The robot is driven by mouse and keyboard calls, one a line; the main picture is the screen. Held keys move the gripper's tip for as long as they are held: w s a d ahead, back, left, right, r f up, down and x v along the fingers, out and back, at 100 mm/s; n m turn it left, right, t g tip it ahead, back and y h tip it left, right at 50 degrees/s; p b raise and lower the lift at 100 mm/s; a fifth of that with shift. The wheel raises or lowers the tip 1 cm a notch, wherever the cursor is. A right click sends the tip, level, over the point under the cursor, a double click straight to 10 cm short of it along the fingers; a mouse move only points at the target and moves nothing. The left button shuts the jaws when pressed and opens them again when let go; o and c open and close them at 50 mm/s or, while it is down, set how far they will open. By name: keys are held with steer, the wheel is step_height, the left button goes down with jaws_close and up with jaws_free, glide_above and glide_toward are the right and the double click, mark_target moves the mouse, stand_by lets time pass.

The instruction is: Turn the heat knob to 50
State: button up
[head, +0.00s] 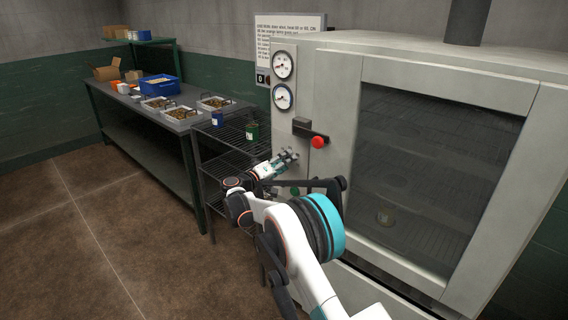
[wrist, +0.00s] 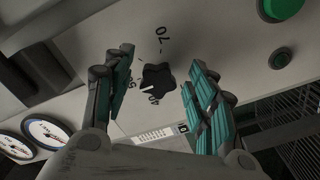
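The heat knob (wrist: 158,77) is a black lobed knob on the grey oven panel in the wrist view. A short white mark shows on its lower left, on the side of the number 40; the exact setting is hard to read. A 70 is printed above it, and a number partly covered by a finger lies to its left. My gripper (wrist: 160,62) is open, with one teal-padded finger on each side of the knob and visible gaps to both.
Two dials (head: 283,80) and a red-ended handle (head: 317,142) are on the oven (head: 345,62). A wire rack (head: 222,160) stands left of it.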

steer(key=v, duration=1.2)
